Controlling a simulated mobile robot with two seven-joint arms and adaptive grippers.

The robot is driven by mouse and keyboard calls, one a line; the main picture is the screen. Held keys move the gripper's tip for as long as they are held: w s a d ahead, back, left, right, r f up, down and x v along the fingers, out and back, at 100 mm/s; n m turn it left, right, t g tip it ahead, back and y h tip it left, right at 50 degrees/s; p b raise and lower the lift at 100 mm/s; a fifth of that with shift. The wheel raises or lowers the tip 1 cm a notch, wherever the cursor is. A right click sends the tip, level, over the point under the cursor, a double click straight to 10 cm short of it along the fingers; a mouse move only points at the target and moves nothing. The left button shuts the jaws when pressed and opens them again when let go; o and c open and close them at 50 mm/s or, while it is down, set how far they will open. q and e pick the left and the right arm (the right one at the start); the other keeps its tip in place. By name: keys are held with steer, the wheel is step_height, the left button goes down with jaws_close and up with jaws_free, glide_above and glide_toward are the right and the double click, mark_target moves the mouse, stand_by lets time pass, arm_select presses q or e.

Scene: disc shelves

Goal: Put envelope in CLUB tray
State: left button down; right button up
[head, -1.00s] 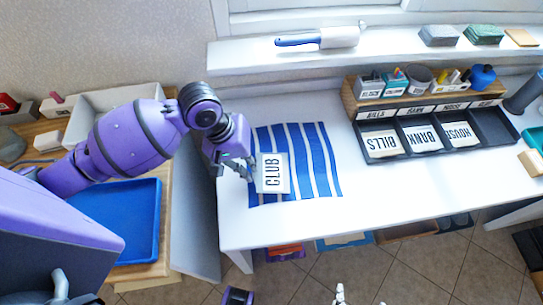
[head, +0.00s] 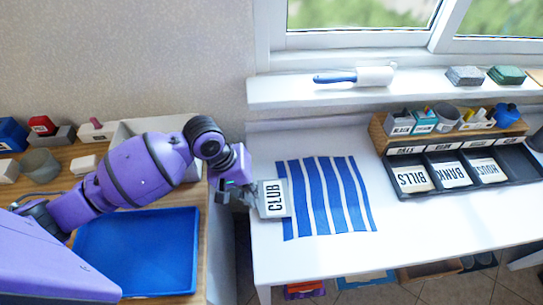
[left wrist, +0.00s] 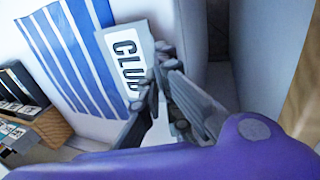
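A pale envelope marked CLUB (head: 273,199) is at the left edge of the blue-striped mat (head: 327,196). My left gripper (head: 252,194) is shut on the envelope's left side in the head view. The left wrist view shows the envelope (left wrist: 125,50) with its edge between the gripper's fingers (left wrist: 160,85). I cannot tell how far it is above the table. The black sorting tray (head: 452,188) stands at the right, with envelopes in its BILLS, BANK and HOUSE compartments. The compartment at its right end (head: 519,160) looks empty; its label is too small to read surely. My right gripper is out of view.
A wooden organizer (head: 382,137) with small containers stands behind the tray. A lint roller (head: 355,77) lies on the windowsill. A blue tray (head: 138,255) lies on the wooden table at the left, across a gap. White table between mat and tray is clear.

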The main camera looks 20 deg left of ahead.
arm_select(q)
steer(key=w+a, duration=0.1)
steer(key=w, duration=0.3)
steer(key=w+a, duration=0.2)
steer(key=w, duration=0.2)
steer(key=w+a+b, duration=0.1)
steer(key=w+a, duration=0.1)
steer(key=w, duration=0.2)
steer(key=shift+w+a, duration=0.15)
steer(key=shift+w, duration=0.25)
steer(key=w, duration=0.1)
steer(key=w+a, duration=0.1)
steer(key=w, duration=0.1)
steer(key=shift+w+a, duration=0.15)
steer(key=shift+a, duration=0.05)
steer(key=shift+f, duration=0.7)
steer(key=shift+f, duration=0.15)
steer(key=c, duration=2)
jaws_free()
